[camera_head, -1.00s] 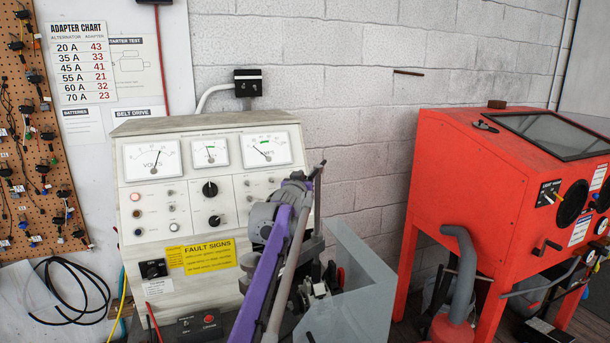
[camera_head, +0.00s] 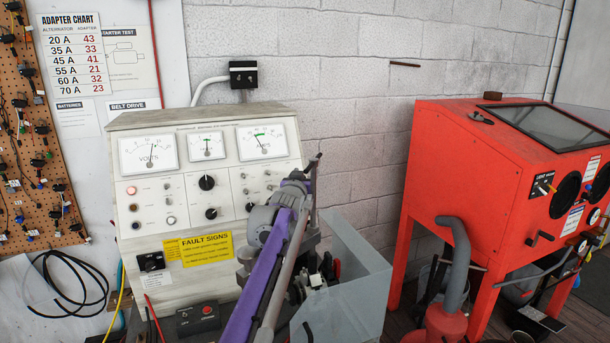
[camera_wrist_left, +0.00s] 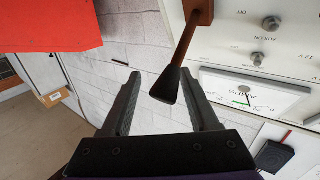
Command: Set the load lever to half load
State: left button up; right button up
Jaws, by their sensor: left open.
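The load lever (camera_wrist_left: 181,54) shows in the left wrist view, with a brown shaft and a flared black knob (camera_wrist_left: 165,84), beside the tester's meter panel. My left gripper (camera_wrist_left: 160,74) is open, its two dark fingers reaching toward the lever. The knob appears between the fingers in the picture; I cannot tell whether they touch it. In the head view my purple left arm (camera_head: 270,265) crosses in front of the right side of the test bench (camera_head: 150,200) and hides much of the lever area. My right gripper is not in view.
A clear guard (camera_head: 345,290) stands right of my arm. A red cabinet (camera_head: 455,170) with a grey hose (camera_head: 458,260) is farther right. A black wall box (camera_head: 243,75) is above the bench. A pegboard of adapters (camera_head: 30,150) hangs at left.

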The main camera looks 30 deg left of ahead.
pick_arm(q)
notch_tip(320, 180, up, 10)
jog(key=p, duration=0.1)
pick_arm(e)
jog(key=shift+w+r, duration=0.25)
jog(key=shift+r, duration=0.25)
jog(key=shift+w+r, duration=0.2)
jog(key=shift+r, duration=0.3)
pick_arm(q)
jog(key=shift+f, duration=0.1)
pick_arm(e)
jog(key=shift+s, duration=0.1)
